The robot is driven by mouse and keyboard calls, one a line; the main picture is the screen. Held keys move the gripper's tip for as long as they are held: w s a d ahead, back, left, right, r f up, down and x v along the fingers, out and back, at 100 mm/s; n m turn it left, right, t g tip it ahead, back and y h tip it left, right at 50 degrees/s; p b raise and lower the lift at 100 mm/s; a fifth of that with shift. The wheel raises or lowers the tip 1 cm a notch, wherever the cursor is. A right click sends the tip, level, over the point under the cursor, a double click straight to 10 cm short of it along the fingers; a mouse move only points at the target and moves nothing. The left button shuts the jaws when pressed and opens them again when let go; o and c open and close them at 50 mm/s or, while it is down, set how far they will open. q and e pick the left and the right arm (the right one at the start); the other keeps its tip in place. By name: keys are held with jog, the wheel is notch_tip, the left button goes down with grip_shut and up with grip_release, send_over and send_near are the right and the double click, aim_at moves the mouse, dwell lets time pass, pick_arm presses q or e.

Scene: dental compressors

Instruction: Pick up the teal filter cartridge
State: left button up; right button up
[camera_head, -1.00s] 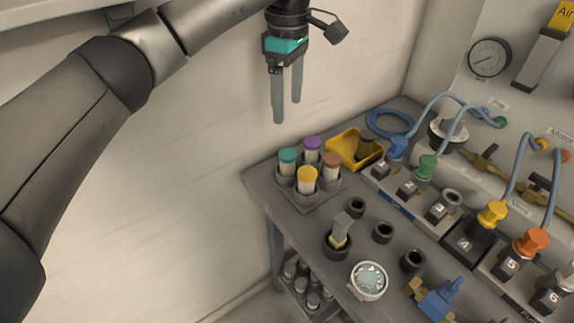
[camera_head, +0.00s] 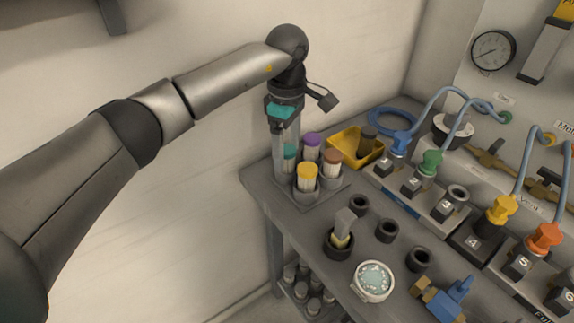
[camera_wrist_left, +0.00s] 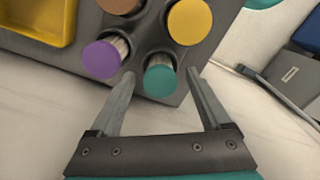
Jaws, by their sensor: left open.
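The teal filter cartridge (camera_head: 290,153) stands upright in a grey holder (camera_head: 318,196) at the back left of the bench, partly hidden behind my left gripper. In the left wrist view its teal cap (camera_wrist_left: 160,80) shows between the fingertips. My left gripper (camera_head: 286,152) points down and is open, its two fingers on either side of the cap. I cannot tell whether they touch it. A purple-capped (camera_head: 312,140), a yellow-capped (camera_head: 307,171) and a brown-capped cartridge (camera_head: 332,158) stand in the same holder. My right gripper is out of view.
A yellow tray (camera_head: 357,143) sits right behind the holder. Black cups, a grey-topped piece in one cup (camera_head: 343,228), a round gauge (camera_head: 373,281) and numbered blocks with hoses crowd the bench to the right. The wall is close behind on the left.

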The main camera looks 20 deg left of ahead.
pick_arm(q)
jog(key=shift+f, duration=0.7)
grip_shut()
